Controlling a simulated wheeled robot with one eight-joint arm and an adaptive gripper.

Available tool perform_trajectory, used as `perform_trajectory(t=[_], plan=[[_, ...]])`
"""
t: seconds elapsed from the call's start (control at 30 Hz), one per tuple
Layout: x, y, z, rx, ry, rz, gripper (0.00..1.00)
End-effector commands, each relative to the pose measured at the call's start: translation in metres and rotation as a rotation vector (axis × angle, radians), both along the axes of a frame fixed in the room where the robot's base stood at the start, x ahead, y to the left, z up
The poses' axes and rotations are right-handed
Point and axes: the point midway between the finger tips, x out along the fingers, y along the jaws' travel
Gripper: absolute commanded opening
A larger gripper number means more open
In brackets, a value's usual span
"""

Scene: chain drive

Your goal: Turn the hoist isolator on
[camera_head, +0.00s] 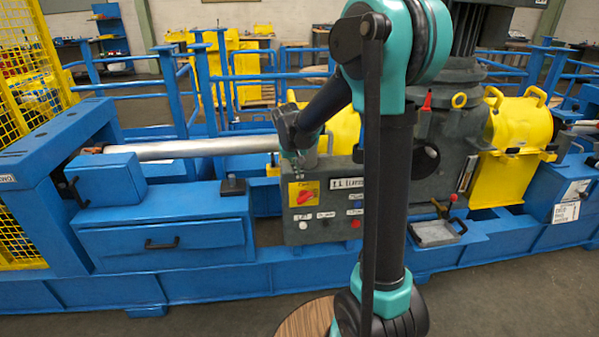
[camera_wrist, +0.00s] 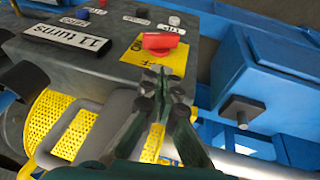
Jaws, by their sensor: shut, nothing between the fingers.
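The isolator is a red rotary knob (camera_head: 305,198) on a yellow plate (camera_head: 293,187), on the front of a dark grey control box (camera_head: 335,205). In the head view its handle looks slanted. The wrist view shows the red knob (camera_wrist: 160,41) on its yellow plate (camera_wrist: 143,57), with the plate's lettering partly covered. My gripper (camera_head: 297,170) is just above the plate in the head view. In the wrist view my gripper (camera_wrist: 164,72) has its fingertips together and empty, close to the knob. I cannot tell whether they touch it.
Labelled buttons sit around the knob, including a white one (camera_wrist: 174,20), a blue one (camera_wrist: 83,14) and a red one (camera_head: 355,224). A blue drawer cabinet (camera_head: 165,240) stands left of the box. A metal shaft (camera_head: 205,149) runs behind. My arm hides the box's right part.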

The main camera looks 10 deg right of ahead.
Motion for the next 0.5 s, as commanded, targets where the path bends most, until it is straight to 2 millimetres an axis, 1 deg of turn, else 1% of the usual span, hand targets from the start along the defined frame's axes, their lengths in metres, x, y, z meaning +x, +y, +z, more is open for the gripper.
perform_trajectory(t=[0.03, 0.2, 0.37, 0.5], plan=[[0.004, -0.002, -0.010, 0.000, 0.000, -0.001, 0.00], [0.013, -0.008, -0.040, 0.000, 0.000, -0.001, 0.00], [0.020, -0.014, -0.064, 0.002, 0.001, -0.002, 0.00], [0.019, -0.024, -0.081, 0.002, 0.001, -0.002, 0.00]])
